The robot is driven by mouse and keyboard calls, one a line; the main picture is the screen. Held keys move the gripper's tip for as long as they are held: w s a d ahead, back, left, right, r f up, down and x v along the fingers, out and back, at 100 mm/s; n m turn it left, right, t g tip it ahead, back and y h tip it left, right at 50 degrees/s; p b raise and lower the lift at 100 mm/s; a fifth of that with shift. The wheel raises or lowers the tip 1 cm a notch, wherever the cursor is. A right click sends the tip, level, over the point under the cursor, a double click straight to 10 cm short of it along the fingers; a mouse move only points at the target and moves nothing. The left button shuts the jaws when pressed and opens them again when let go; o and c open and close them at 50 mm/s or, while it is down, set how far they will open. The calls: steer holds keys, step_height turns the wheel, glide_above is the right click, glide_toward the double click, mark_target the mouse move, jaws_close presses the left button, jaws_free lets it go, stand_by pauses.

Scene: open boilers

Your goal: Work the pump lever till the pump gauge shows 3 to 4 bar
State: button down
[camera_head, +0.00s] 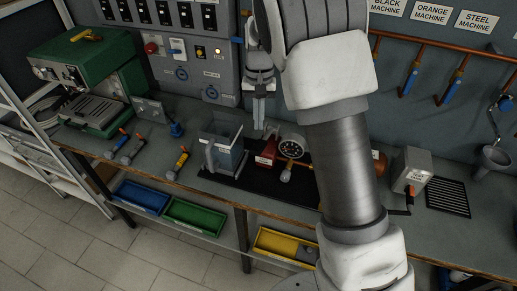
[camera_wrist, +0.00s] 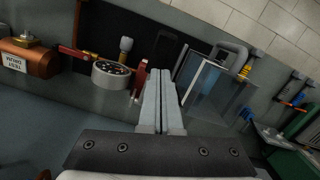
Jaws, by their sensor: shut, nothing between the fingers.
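The pump gauge (camera_head: 292,146) is a round dial with a dark face and light rim, just right of the red pump body (camera_head: 267,153). The gauge (camera_wrist: 112,72) also shows in the wrist view, left of my fingers; its needle is too small to read. The red pump part (camera_wrist: 139,82) is close beside my fingertips there. I cannot clearly make out the pump lever; my fingers may hide it. My gripper (camera_head: 259,112) points down, shut and empty, above and slightly behind the pump. It also shows in the wrist view (camera_wrist: 160,76).
A clear water tank (camera_head: 222,146) stands left of the pump on a black mat (camera_head: 246,180). A copper test boiler (camera_wrist: 28,60) lies beyond the gauge, mostly behind my arm in the head view. A grey crank box (camera_head: 412,170) stands right; several tools lie left.

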mark_target(259, 145)
steer(key=shift+s+f+b, duration=0.15)
steer(key=shift+f+b, duration=0.85)
steer(key=shift+f, duration=0.45)
steer(key=shift+s+f+b, duration=0.15)
steer(key=shift+f+b, duration=0.85)
steer(key=shift+f, duration=0.55)
